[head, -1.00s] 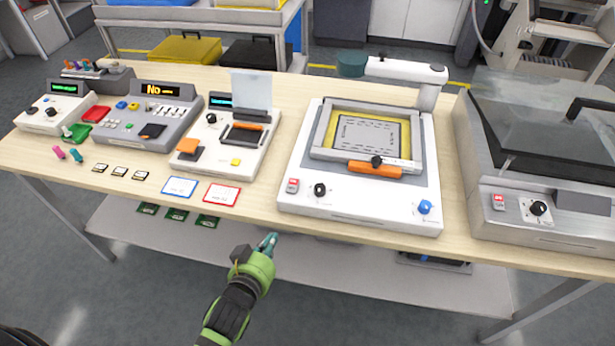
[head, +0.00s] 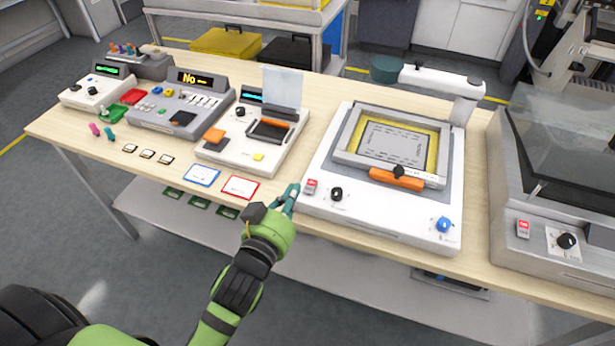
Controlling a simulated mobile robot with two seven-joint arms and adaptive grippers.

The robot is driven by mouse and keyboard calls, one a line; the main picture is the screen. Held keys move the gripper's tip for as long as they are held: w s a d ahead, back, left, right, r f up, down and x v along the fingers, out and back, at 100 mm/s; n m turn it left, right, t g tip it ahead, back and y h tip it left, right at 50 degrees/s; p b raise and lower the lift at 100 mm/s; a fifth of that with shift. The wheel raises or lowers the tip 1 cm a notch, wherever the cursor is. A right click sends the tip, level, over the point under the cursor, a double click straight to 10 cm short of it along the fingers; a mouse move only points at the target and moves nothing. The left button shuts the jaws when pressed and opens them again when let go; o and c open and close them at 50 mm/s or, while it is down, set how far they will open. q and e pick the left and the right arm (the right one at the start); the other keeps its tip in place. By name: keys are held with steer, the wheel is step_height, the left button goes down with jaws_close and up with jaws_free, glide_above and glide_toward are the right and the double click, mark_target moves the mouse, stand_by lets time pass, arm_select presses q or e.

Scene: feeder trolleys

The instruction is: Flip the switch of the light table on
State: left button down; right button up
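A white unit (head: 385,225) with a framed, yellow-edged panel and an orange handle stands right of centre on the bench; it looks like the light table, though I see no label naming it. A small red-and-white rocker switch (head: 311,187) sits at its front left corner, beside a black knob (head: 336,194). Which way the rocker is set is too small to tell. My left gripper (head: 291,194) is just left of this switch, near the unit's front left edge. Its teal fingers look close together, with nothing between them. My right gripper is not in view.
A grey lidded machine (head: 545,240) with its own red switch (head: 523,228) stands at the right. A blue knob (head: 444,225) is on the white unit's front right. Blue-edged (head: 202,175) and red-edged (head: 240,187) cards lie left of my gripper. Smaller devices fill the bench's left.

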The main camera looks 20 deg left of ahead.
arm_select(q)
steer(key=p, duration=0.1)
glide_above(309, 183)
steer(key=s, duration=0.2)
steer(key=shift+s+f, duration=0.15)
steer(key=shift+f, duration=0.1)
steer(key=f, duration=0.1)
steer(key=w+f, duration=0.1)
steer(key=f, duration=0.1)
steer(key=shift+w+f, duration=0.1)
steer(key=shift+f, duration=0.6)
steer(key=shift+r, duration=0.15)
steer(key=g+p, duration=0.1)
steer(key=p, duration=0.2)
steer(key=g+p, duration=0.1)
steer(key=p, duration=0.2)
steer(key=shift+w+p, duration=0.35)
steer(key=shift+p, duration=0.05)
steer(key=shift+f, duration=0.55)
steer(key=shift+w, duration=0.15)
